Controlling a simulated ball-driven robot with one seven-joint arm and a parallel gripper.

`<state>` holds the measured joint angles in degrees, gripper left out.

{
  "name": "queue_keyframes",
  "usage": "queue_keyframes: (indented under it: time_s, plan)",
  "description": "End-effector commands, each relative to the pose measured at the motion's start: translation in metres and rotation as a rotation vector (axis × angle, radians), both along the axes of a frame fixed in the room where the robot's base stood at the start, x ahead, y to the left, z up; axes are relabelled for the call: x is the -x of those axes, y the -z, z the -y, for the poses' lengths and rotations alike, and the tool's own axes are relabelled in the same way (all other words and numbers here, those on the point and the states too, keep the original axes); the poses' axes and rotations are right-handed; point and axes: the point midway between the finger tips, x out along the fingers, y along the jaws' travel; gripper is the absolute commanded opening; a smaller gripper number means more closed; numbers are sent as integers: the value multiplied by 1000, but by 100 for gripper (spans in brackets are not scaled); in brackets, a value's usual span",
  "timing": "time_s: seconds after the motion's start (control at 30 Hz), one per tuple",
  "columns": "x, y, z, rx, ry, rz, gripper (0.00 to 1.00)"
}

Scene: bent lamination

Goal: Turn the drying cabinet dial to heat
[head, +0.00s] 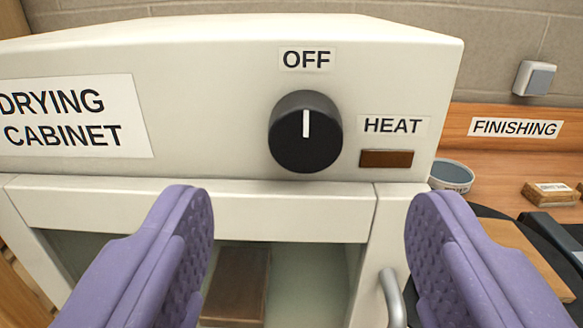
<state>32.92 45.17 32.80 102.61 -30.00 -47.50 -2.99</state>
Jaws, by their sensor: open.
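The drying cabinet (220,45) is cream-white and fills the left and middle of the head view. Its black round dial (300,148) is on the front panel, and the white pointer line points straight up to the OFF label (307,59). The HEAT label (393,125) is to the right of the dial, above a dark brown indicator (386,158) that looks unlit. My gripper (309,215) is open and empty. Its two purple padded fingers stand wide apart, below the dial in the picture, one to its left and one to its right, not touching it.
The cabinet door has a window, with brown wood (236,285) behind it, and a metal handle (392,297) at its right. On the right, a wooden surface carries a tin (452,177) and a small block (550,194) near a FINISHING label (514,128). A switch (534,78) is on the wall.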

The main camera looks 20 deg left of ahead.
Motion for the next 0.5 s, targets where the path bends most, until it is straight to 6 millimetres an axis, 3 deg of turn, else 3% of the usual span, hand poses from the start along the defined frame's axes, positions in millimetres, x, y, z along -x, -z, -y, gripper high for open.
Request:
queue_keyframes:
  time_s: [0.3,0.5]
  plan:
    - [-51,2,-15,-1,-1,1,67]
    - [-68,1,-19,1,0,1,67]
